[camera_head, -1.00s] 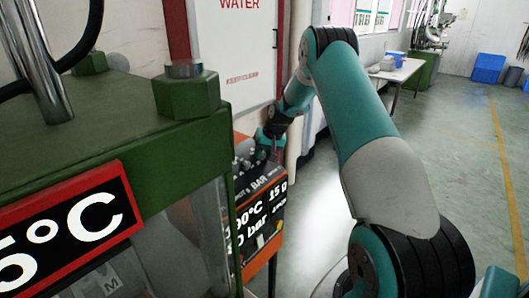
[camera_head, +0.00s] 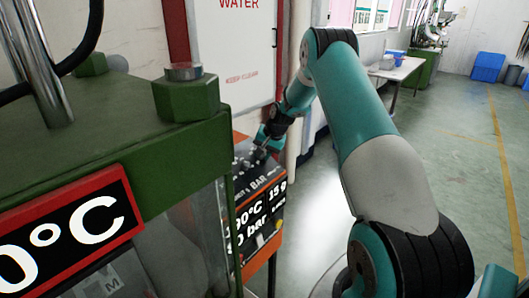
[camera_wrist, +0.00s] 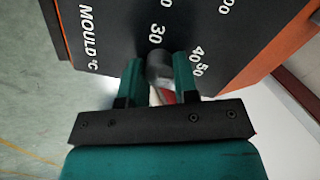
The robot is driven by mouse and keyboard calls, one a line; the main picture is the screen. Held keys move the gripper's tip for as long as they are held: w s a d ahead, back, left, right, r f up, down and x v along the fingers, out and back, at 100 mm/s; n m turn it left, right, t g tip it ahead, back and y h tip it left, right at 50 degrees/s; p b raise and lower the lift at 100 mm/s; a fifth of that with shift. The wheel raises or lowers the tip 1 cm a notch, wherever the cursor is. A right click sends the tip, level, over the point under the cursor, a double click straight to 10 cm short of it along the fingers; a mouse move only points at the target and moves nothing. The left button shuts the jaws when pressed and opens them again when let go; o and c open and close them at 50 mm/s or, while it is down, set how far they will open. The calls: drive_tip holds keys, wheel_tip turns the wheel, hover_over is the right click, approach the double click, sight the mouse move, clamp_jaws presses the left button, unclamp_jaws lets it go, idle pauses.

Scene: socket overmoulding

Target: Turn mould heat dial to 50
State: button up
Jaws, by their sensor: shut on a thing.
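The mould heat dial (camera_wrist: 159,68) is a dark round knob on a black panel marked "MOULD °C" in the wrist view. Scale numbers 30, 40 and 50 are printed around it. My gripper (camera_wrist: 158,82) is shut on the dial, one teal finger on each side; the fingers hide part of it. I cannot tell where its pointer stands. In the head view my gripper (camera_head: 258,155) is at the top of the orange-edged control box (camera_head: 275,241). The large red-framed temperature display (camera_head: 68,232) shows "0°C", with its leading part cut off at the left edge.
The green machine (camera_head: 130,130) with large bolts fills the left foreground. A white "WATER" board (camera_head: 235,50) stands behind the control box. A table (camera_head: 400,72) and blue bins (camera_head: 487,67) are farther back. The floor at right is open.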

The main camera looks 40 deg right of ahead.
drive_tip(key=shift+w+r, duration=0.1)
drive_tip(key=o, duration=0.9)
drive_tip(key=b+v, duration=0.2)
drive_tip(key=v, duration=1.5)
drive_tip(key=shift+r, duration=0.2)
drive_tip(key=shift+s, duration=0.25)
